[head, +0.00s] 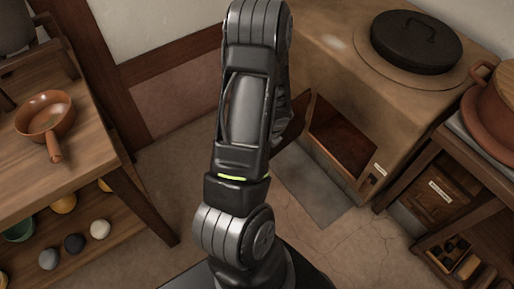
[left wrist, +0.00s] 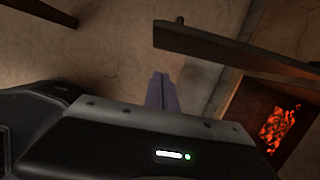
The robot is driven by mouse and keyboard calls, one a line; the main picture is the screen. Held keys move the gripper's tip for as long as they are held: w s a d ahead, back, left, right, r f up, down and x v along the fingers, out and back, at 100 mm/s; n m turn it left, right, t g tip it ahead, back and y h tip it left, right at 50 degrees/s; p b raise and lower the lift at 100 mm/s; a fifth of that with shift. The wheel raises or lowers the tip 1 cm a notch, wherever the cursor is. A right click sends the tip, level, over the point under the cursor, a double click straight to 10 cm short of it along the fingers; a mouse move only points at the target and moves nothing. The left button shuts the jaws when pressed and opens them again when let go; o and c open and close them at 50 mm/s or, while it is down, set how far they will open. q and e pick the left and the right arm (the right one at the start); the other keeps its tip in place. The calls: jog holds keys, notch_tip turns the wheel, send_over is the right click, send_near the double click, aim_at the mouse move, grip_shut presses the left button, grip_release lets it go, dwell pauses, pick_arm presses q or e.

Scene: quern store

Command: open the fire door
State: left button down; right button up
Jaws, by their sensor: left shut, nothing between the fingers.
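The fire door (head: 294,120) stands swung out from the clay stove (head: 345,60), left of the firebox opening (head: 345,135), partly hidden behind my arm. In the left wrist view the door (left wrist: 225,45) is a dark slab seen nearly edge-on, apart from the opening, where red embers (left wrist: 280,128) glow. My left gripper (left wrist: 160,88) is shut and empty, with its fingertips below the slab in that picture; I see no clear contact. In the head view its fingers are hidden by my arm. My right gripper is in neither view.
A black lidded pot (head: 415,42) sits on the stove top. A wooden shelf table (head: 75,150) with a brown pan (head: 45,115) stands left. A dark wooden stand (head: 445,165) with a large pot (head: 495,105) is at right. Some bare floor (head: 330,235) shows between them.

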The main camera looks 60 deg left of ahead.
pick_arm(q)
jog(key=v, duration=0.4)
jog(key=shift+p, duration=0.4)
jog(key=w+d+f+n+t+h, duration=0.25)
jog(key=d+n, duration=0.45)
jog(key=d, duration=0.4)
jog(key=w+d+f+n+t+h, duration=0.1)
jog(key=w+d+f+n+h, duration=0.15)
jog(key=d+n, duration=0.6)
jog(key=s+d+f+n+g+h, duration=0.1)
jog(key=s+d, duration=0.4)
jog(key=d, duration=0.6)
jog(key=s+d+f+n+g+h, duration=0.15)
jog(key=s+d, duration=0.25)
jog(key=d, duration=0.6)
notch_tip(320, 180, up, 15)
jog(key=p, duration=1.5)
jog(key=shift+s+d, duration=0.25)
jog(key=shift+d, duration=0.1)
